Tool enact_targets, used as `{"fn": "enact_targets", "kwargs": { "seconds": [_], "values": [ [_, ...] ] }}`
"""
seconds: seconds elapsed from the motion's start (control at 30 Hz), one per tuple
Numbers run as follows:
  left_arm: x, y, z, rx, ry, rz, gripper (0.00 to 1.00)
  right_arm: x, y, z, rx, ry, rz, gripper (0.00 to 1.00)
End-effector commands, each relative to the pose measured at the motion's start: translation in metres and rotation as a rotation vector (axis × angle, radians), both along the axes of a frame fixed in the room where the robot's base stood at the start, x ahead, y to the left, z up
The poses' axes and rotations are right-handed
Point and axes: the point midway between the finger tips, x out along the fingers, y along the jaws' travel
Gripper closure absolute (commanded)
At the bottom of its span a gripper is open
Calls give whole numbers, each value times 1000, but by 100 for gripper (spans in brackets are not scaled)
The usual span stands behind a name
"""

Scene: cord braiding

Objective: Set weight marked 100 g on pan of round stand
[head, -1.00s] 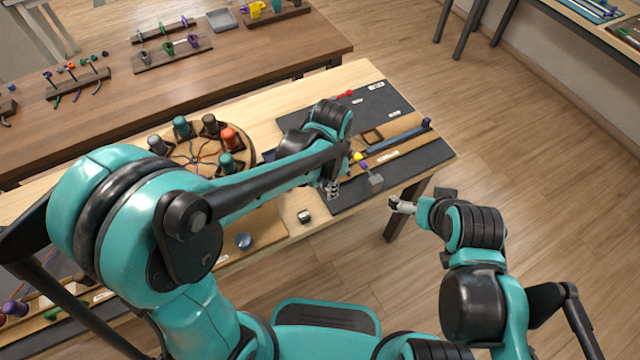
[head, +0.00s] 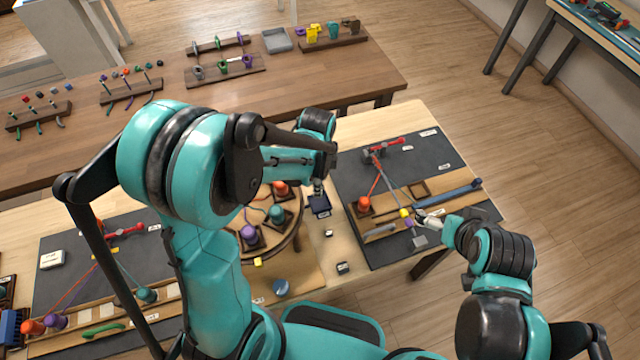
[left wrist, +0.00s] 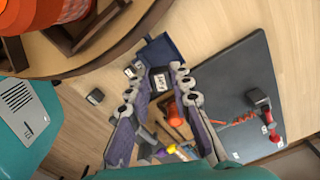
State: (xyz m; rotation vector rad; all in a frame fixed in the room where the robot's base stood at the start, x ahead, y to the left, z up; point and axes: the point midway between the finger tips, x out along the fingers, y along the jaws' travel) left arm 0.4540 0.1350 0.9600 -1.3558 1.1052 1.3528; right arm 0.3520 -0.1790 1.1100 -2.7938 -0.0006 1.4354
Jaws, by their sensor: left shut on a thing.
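My left gripper (head: 318,188) is beside the round stand (head: 297,238) and above a dark blue tray (head: 318,207). In the left wrist view, its fingers (left wrist: 157,95) are around a small dark weight with a white label (left wrist: 159,82); the marking is too small to read surely. The blue tray (left wrist: 166,50) shows just beyond it. Two other small labelled weights, one nearer the tray (head: 328,233) and one nearer the front edge (head: 342,267), sit on the table. My right gripper (head: 424,216) is by the right-hand mat; its jaws are unclear.
The round stand carries several coloured bobbins, such as a teal one (head: 276,213), partly hidden by my left arm. A blue ball-like object (head: 281,287) is near the front edge.

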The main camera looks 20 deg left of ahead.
Motion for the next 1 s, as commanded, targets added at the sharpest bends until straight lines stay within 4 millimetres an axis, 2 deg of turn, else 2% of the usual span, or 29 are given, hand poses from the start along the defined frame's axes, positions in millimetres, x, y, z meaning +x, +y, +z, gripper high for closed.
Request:
{"fn": "enact_targets", "kwargs": {
  "seconds": [0.53, 1.0],
  "values": [
    [0, 0, -46, 0, 0, 1, 100, 0, 0, -36, 0, 0, 0, 0],
    [0, 0, -51, 0, 0, 1, 100, 0, 0, -40, 0, 0, 0, 0]
  ]
}}
